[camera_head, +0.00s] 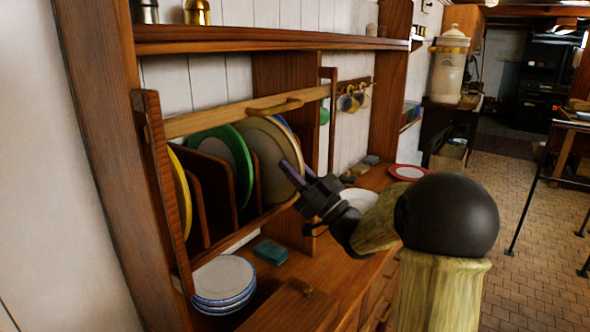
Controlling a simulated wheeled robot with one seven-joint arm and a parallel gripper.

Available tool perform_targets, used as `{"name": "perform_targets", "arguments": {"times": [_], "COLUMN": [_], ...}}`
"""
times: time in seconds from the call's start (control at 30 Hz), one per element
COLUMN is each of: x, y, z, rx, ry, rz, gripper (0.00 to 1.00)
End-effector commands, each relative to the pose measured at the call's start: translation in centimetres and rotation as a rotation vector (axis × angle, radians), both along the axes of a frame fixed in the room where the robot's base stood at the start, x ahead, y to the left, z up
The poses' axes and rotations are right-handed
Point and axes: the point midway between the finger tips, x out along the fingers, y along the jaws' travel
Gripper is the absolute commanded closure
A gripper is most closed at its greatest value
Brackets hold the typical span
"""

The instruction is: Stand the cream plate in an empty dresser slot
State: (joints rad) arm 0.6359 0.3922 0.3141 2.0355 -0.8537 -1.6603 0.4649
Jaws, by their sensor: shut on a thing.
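The cream plate (262,150) stands nearly upright in the dresser rack (200,122), just right of a wooden divider. My gripper (300,176) is shut on its right edge. Its lower edge is partly hidden by the rack's lower rail, so I cannot tell whether it rests on the base. A green-rimmed plate (238,158) stands left of that divider, and a yellow plate (179,190) stands at the far left. A blue-edged plate (284,124) shows behind the cream plate. An opening between dividers (199,205) shows between the yellow and green plates.
A stack of blue-rimmed plates (222,279) and a teal block (270,251) lie on the counter below the rack. A white dish (357,199) and a red-rimmed plate (408,172) lie to the right. A wooden rail crosses the rack front.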

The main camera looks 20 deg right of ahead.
Motion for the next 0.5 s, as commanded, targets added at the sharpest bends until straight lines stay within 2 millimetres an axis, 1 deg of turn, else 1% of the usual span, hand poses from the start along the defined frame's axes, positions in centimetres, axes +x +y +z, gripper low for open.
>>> {"name": "perform_targets", "arguments": {"times": [0.5], "x": [1.5], "y": [1.1], "z": [0.1], "rx": [0.001], "ry": [-0.003], "rz": [0.0], "gripper": [1.0]}}
